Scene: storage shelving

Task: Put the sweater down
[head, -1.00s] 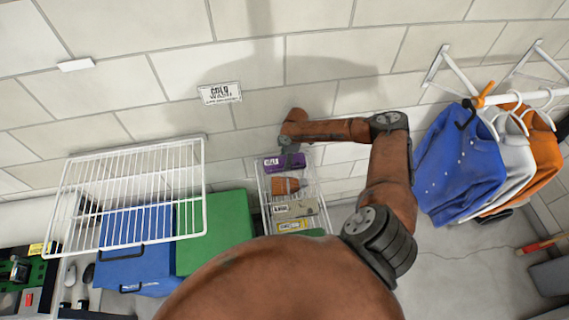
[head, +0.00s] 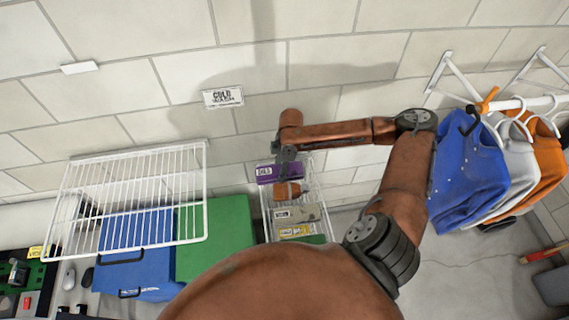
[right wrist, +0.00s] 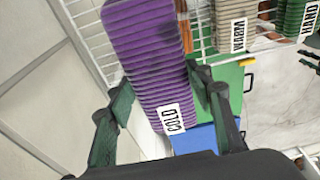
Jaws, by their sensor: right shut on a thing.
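A folded purple ribbed sweater with a white COLD tag (right wrist: 140,50) is between the fingers of my right gripper (right wrist: 160,88) in the right wrist view. In the head view the purple sweater (head: 279,173) hangs just under my right gripper (head: 286,156), in front of a narrow white wire rack (head: 318,208). It partly covers a rust-orange folded item (head: 290,190). My right gripper is shut on the purple sweater. A gap between the sweater and the rack cannot be judged exactly. My left gripper is not in view.
A beige WARM bundle (head: 297,213) and a yellow-tagged one (head: 295,231) lie lower on the rack. An empty white wire shelf (head: 195,190) is at left, above blue (head: 140,270) and green boxes (head: 222,235). Shirts hang at right (head: 468,170).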

